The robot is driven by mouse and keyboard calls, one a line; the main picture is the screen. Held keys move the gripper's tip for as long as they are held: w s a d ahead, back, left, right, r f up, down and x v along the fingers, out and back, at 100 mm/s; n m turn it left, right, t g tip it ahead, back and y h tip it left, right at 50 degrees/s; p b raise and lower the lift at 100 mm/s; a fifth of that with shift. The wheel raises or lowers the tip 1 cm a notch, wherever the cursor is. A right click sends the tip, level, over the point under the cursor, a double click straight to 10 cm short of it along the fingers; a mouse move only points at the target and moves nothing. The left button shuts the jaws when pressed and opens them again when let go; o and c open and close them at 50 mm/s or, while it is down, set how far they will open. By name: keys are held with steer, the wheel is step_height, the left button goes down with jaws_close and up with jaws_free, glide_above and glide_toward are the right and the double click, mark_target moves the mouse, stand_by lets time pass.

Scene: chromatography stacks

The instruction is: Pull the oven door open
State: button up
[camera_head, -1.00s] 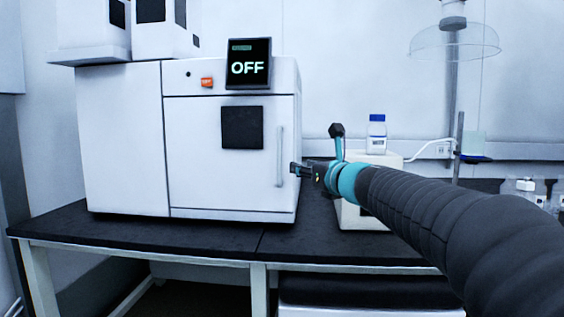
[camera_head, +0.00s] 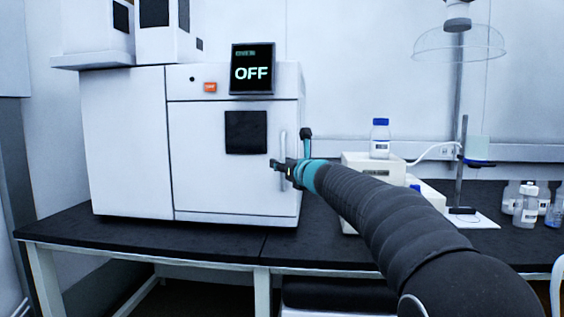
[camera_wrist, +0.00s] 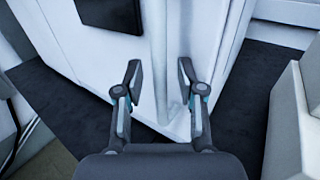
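The white oven (camera_head: 125,150) stands on the bench with its door (camera_head: 200,175) shut. The door has a dark square window (camera_head: 246,132) and a pale vertical bar handle (camera_head: 283,143) near its right edge. My gripper (camera_head: 281,167) is at the handle's lower half and hides part of it. In the wrist view my gripper (camera_wrist: 159,72) is open, with one finger on each side of the handle (camera_wrist: 158,45). Gaps show between the handle and both fingers. The door's window (camera_wrist: 112,12) shows at the top left there.
A display reading OFF (camera_head: 252,70) stands at the oven's upper front. Right of the oven are a white device (camera_head: 373,170) with a blue-capped bottle (camera_head: 380,140) on it, a stand (camera_head: 460,135) and several bottles (camera_head: 526,205). The black bench top (camera_head: 215,238) before the oven is clear.

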steer(key=shift+w+a, duration=0.15)
steer(key=shift+w, duration=0.05)
jaws_close()
steer(key=shift+s, duration=0.1)
